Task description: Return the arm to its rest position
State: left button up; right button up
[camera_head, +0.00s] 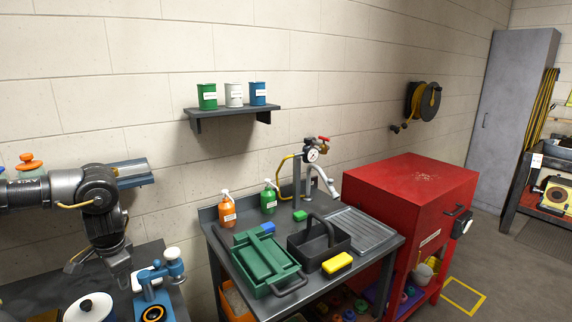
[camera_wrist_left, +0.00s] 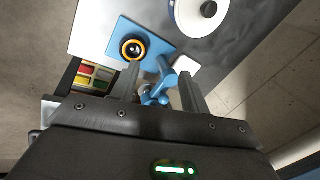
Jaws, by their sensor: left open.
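My left arm comes in from the left in the head view. Its gripper (camera_head: 120,272) points down over the dark bench (camera_head: 38,290) at the lower left. In the left wrist view the two fingers of the left gripper (camera_wrist_left: 160,88) stand apart, with nothing held between them. A blue stand (camera_head: 174,270) with a black and orange ring is close beside the gripper, and its blue base (camera_wrist_left: 118,40) shows beyond the fingers in the wrist view. I cannot tell whether the fingers touch the stand. My right gripper is not in view.
A white round pot (camera_head: 90,308) with a dark knob is near the gripper. A wall shelf (camera_head: 215,113) holds three cans. A grey table (camera_head: 340,272) carries a green box, a black caddy and bottles. A red cabinet (camera_head: 415,190) is at right.

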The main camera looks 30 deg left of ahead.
pick_arm(q)
jog(key=w+d+f+m+t+h, duration=0.2)
jog(key=w+d+f+m, duration=0.15)
jog(key=d+f, duration=0.45)
jog(key=w+d+f+m+t+h, duration=0.25)
jog(key=w+d+f, duration=0.25)
jog(key=d+f, duration=0.35)
jog(key=s+d+f+n+t, duration=0.1)
jog(key=s+d+f, duration=0.1)
jog(key=d, duration=0.8)
jog(key=s+d+f+n+t, duration=0.1)
jog(key=d+f+t, duration=0.15)
jog(key=d, duration=0.65)
jog(key=s+d+f+n+g+y, duration=0.1)
jog(key=s+d+f+n+g, duration=0.15)
jog(key=s, duration=0.35)
jog(key=s+d+f+n+g, duration=0.1)
jog(key=s+d+g, duration=0.15)
jog(key=s, duration=0.35)
notch_tip(320, 180, down, 24)
jog(key=g+b, duration=0.1)
jog(key=s+a+f+g+b, duration=0.1)
jog(key=s+a+f, duration=0.2)
jog(key=s+f, duration=1.4)
jog(key=shift+s+f+m+g, duration=0.3)
jog(key=shift+f+m, duration=0.15)
jog(key=shift+f, duration=0.4)
